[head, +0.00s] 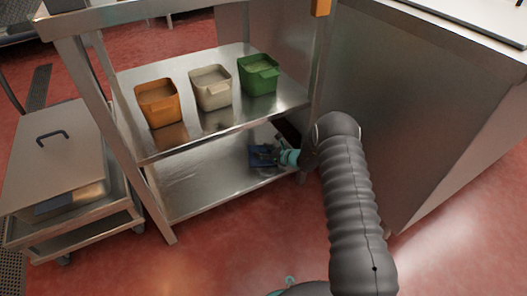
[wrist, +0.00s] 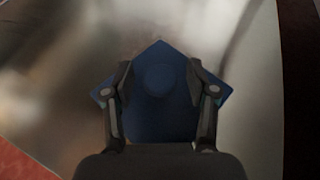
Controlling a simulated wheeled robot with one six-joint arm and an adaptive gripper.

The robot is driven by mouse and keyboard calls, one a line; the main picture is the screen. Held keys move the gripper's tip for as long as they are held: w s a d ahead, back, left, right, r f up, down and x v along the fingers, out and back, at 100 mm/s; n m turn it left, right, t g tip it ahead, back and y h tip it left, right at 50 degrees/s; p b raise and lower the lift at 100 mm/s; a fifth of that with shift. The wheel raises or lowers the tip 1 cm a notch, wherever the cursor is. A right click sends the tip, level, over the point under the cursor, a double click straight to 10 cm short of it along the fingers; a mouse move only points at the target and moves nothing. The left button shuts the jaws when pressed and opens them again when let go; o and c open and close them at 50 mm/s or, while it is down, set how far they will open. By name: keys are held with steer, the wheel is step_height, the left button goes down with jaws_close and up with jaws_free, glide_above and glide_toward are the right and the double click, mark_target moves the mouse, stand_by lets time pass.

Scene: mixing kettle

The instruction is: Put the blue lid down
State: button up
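The blue lid (wrist: 158,115) lies flat on or just above the bare metal of the lower shelf; I cannot tell if it touches. It is squarish with a round raised middle, and one corner points away from my gripper. My gripper (wrist: 159,70) is over the lid, with one finger on each side of the round middle and a visible gap to it on both sides. The fingers are spread open. In the head view the lid (head: 257,160) is small and partly hidden by the gripper, at the right part of the lower shelf.
The lower shelf (head: 195,185) is otherwise clear. On the shelf above stand an orange bin (head: 158,102), a beige bin (head: 211,87) and a green bin (head: 258,74). A rack post stands close to my wrist. A covered cart (head: 60,145) is at the left, a steel cabinet (head: 420,100) at the right.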

steer(key=shift+r, duration=0.15)
steer(key=shift+s+d+r, duration=0.1)
steer(key=shift+d, duration=0.1)
steer(key=p+v, duration=0.1)
steer(key=v, duration=1)
steer(key=shift+s+d+r, duration=0.15)
steer(key=shift+s, duration=0.05)
steer(key=s+r+n+g+h, duration=0.15)
steer(key=s+r+n, duration=0.3)
steer(key=r, duration=0.45)
steer(key=s+a+r+n+g, duration=0.1)
steer(key=s+r+n+g, duration=0.1)
steer(key=s+r+n, duration=0.5)
steer(key=s+r+n+g, duration=0.2)
steer(key=s+r, duration=0.2)
steer(key=r, duration=0.7)
steer(key=s+d+r+n+t+h, duration=0.1)
steer(key=s+d+r+n+h, duration=0.2)
steer(key=s, duration=0.6)
steer(key=s+d+r+n+t+h, duration=0.1)
steer(key=s+d+r+n+h, duration=0.3)
steer(key=s+d, duration=0.3)
steer(key=s+d+r+n+t+h, duration=0.1)
steer(key=s+d+r+n+h, duration=0.2)
steer(key=s, duration=0.8)
steer(key=shift+s+d+r+n, duration=0.25)
steer(key=shift+d+r+n, duration=0.3)
steer(key=shift+d+r, duration=0.4)
